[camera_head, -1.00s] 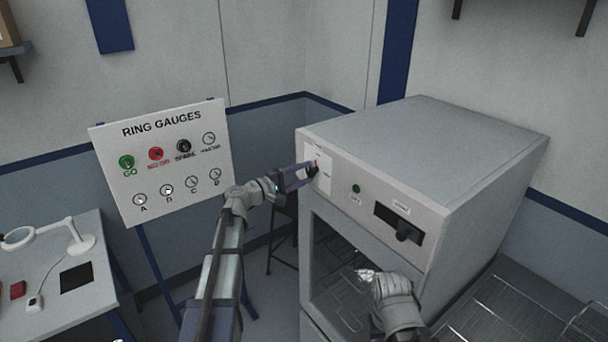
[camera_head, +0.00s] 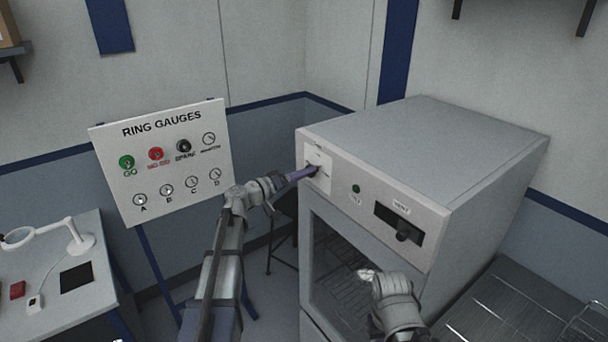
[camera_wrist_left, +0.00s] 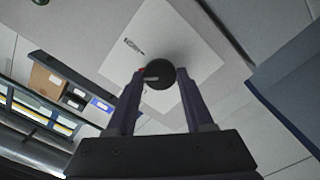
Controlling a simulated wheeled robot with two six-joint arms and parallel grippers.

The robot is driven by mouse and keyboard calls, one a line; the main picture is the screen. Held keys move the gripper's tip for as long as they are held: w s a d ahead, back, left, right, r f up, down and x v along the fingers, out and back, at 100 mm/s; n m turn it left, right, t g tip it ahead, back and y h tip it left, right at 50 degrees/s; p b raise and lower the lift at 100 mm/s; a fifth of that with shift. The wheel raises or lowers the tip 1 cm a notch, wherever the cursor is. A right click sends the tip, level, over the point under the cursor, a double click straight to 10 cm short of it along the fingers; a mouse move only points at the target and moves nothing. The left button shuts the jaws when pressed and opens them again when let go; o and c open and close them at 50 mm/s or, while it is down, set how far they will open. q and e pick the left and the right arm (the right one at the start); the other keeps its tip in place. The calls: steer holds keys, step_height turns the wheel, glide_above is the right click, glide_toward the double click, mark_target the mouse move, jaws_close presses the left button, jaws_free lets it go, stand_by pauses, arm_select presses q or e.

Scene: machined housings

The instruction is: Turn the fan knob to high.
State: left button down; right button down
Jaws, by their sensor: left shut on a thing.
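The fan knob (camera_wrist_left: 159,76) is a round black knob on a white plate (camera_wrist_left: 187,30) on the front of the grey oven-like cabinet. In the head view the white plate (camera_head: 318,158) is at the upper left of the front panel, and the knob is mostly hidden by my gripper. My left gripper (camera_head: 308,172) is at the knob. In the left wrist view its two fingers (camera_wrist_left: 158,84) are shut on the knob from both sides. My right gripper (camera_head: 368,275) is in front of the cabinet's glass door; its fingers are too small to judge.
A ring gauges board (camera_head: 165,165) stands left of my left arm. A wire rack (camera_head: 520,300) is at the lower right.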

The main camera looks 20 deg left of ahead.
arm_select(q)
steer(key=shift+s+f+m, duration=0.1)
steer(key=shift+m, duration=4.5)
steer(key=shift+c, duration=1.5)
jaws_free()
steer(key=v, duration=0.7)
steer(key=shift+s+a, duration=0.25)
steer(key=shift+s, duration=0.05)
